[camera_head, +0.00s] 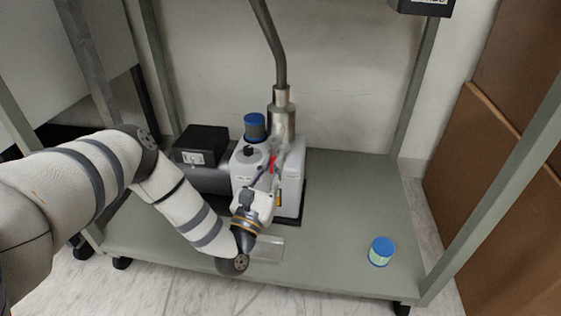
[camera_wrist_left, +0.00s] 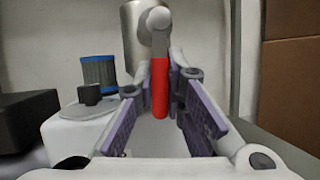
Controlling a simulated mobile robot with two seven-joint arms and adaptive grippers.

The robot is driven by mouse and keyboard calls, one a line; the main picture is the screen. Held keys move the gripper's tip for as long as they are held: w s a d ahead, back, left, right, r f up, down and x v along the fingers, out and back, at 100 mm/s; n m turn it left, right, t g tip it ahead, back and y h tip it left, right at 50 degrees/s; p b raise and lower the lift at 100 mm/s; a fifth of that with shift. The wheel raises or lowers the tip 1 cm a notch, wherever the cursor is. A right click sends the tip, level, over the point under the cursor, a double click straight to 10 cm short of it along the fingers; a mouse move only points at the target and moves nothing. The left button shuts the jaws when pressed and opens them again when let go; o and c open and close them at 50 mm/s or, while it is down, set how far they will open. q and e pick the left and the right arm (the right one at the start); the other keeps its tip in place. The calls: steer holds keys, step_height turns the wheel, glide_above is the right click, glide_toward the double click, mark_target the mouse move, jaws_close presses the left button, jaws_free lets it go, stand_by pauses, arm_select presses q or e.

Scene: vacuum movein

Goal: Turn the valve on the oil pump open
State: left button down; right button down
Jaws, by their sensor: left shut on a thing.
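The oil pump (camera_head: 290,190) is a white and grey machine on the low shelf, with a metal pipe rising from it. Its valve has a red handle (camera_wrist_left: 159,88), which hangs down from a grey metal pivot in the left wrist view. The red handle also shows as a small patch in the head view (camera_head: 273,162). My left gripper (camera_wrist_left: 160,90) is shut on the red handle, with a purple-padded finger on each side of it. In the head view the left gripper (camera_head: 267,172) reaches over the front of the pump. My right gripper is not in view.
A blue-topped filter (camera_head: 255,125) stands on the pump, beside a black knob. Another blue-lidded container (camera_head: 381,251) stands at the shelf's front right. The shelf (camera_head: 345,200) is clear between them. Metal frame posts (camera_head: 505,185) flank the shelf, and brown boxes (camera_head: 500,190) stand to the right.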

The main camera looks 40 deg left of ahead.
arm_select(q)
steer(key=shift+w+d+n+y, duration=0.15)
steer(key=shift+n+y, duration=0.25)
steer(key=shift+n, duration=0.3)
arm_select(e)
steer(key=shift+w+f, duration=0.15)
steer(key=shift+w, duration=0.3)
arm_select(q)
steer(key=c, duration=1.6)
jaws_free()
steer(key=shift+c, duration=0.2)
steer(key=v, duration=1.2)
steer(key=shift+d+r, duration=0.1)
steer(key=shift+r, duration=0.05)
